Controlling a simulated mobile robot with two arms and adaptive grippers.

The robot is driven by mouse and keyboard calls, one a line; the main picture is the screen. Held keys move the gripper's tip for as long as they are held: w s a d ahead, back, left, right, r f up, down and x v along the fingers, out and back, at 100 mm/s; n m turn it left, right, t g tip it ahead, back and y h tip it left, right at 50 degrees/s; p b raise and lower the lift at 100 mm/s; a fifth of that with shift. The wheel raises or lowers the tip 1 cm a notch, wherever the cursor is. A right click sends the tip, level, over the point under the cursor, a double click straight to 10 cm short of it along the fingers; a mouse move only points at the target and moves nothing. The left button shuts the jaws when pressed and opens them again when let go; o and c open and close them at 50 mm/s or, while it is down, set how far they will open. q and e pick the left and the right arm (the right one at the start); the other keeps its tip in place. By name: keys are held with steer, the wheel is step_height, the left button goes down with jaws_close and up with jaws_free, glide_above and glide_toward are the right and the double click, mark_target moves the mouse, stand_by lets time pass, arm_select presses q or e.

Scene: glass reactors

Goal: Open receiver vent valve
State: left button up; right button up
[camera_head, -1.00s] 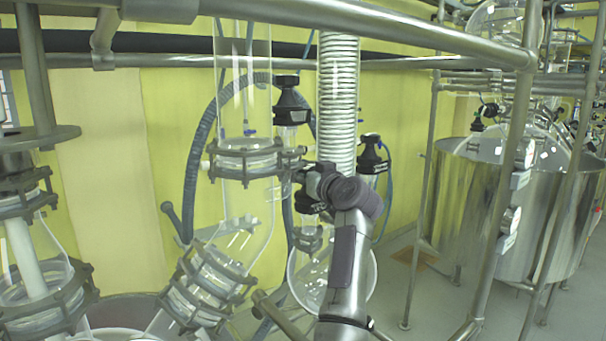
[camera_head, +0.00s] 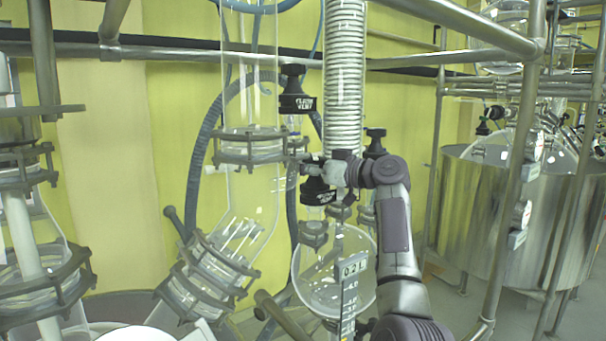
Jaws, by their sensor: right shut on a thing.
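My right arm rises from the lower right and bends left, and my right gripper (camera_head: 316,168) is at the top of a black valve knob (camera_head: 318,192) with small white lettering. The gripper is shut on this knob and hides its upper part. The lettering is too small to read, so I cannot tell from it whether this is the receiver vent valve. A round glass receiver (camera_head: 310,285) hangs below the knob, beside my arm. A second black knob (camera_head: 296,97), whose label seems to read "VENT", stands higher up. My left gripper is not in view.
A third black valve (camera_head: 376,143) stands just behind my wrist. A glass column (camera_head: 250,90) and a coil condenser (camera_head: 344,70) rise close by. Metal rails (camera_head: 440,15) cross above. A steel vessel (camera_head: 480,215) stands at right.

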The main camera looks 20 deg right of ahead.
steer(key=shift+s+a+f+n+g+y+p, duration=0.1)
steer(key=shift+n+g+y+p, duration=0.3)
steer(key=shift+n+g+y, duration=0.15)
steer(key=shift+s+f+n+g+y+p, duration=0.1)
steer(key=shift+n+g+y+p, duration=0.3)
steer(key=shift+g, duration=0.25)
steer(key=shift+s+a+f+n+g+y+p, duration=0.1)
steer(key=shift+s+f+n+g+y+p, duration=0.05)
steer(key=shift+n+g+y+p, duration=0.7)
